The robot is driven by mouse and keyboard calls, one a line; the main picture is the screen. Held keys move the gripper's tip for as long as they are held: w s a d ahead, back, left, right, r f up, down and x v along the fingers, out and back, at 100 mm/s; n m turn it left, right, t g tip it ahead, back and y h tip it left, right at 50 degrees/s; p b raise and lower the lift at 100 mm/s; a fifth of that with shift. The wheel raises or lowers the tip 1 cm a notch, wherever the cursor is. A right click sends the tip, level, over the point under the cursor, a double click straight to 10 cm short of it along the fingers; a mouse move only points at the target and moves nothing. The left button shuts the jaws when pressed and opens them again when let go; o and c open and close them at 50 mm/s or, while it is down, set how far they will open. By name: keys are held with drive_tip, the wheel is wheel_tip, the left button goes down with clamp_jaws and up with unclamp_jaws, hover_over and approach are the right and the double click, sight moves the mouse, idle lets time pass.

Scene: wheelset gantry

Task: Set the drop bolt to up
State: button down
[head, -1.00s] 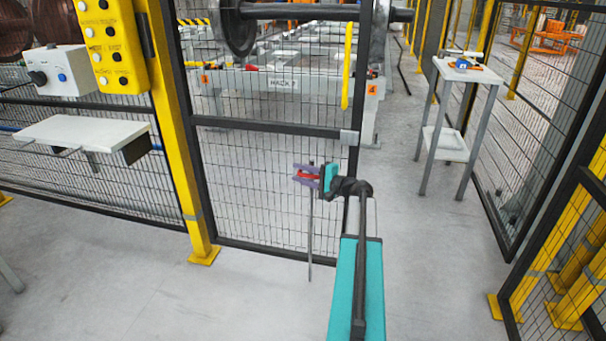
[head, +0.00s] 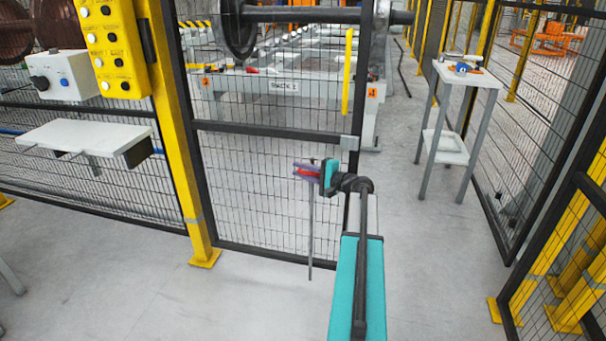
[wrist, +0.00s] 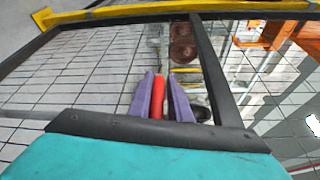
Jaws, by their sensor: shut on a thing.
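The drop bolt (head: 311,232) is a thin grey upright rod at the mesh gate (head: 262,131). Its lower end shows below the gate's bottom rail, near the floor; I cannot tell whether it sits in a socket. A red handle (head: 306,173) is at its upper part. My gripper (head: 305,170) has purple fingers and is shut on the red handle. In the wrist view the red handle (wrist: 158,97) lies between the two fingers (wrist: 160,90). The fingers partly hide the handle in the head view.
A yellow post (head: 178,140) with a button panel (head: 113,45) stands left of the gate. A white shelf (head: 85,138) is beside it. A small table (head: 465,78) stands at the right. A wheelset (head: 240,25) is behind the gate. Open floor lies in front.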

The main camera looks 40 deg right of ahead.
wheel_tip(320, 180, up, 4)
drive_tip(key=shift+r+p, duration=0.1)
drive_tip(key=shift+p, duration=0.45)
drive_tip(key=c, duration=1.8)
unclamp_jaws()
drive_tip(key=shift+o, duration=0.2)
drive_tip(key=shift+s, duration=0.15)
drive_tip(key=s+d+r+p, duration=0.1)
drive_tip(key=s+d, duration=0.1)
drive_tip(key=s, duration=1.1)
drive_tip(key=shift+s+d, duration=0.15)
drive_tip(key=shift+d, duration=0.05)
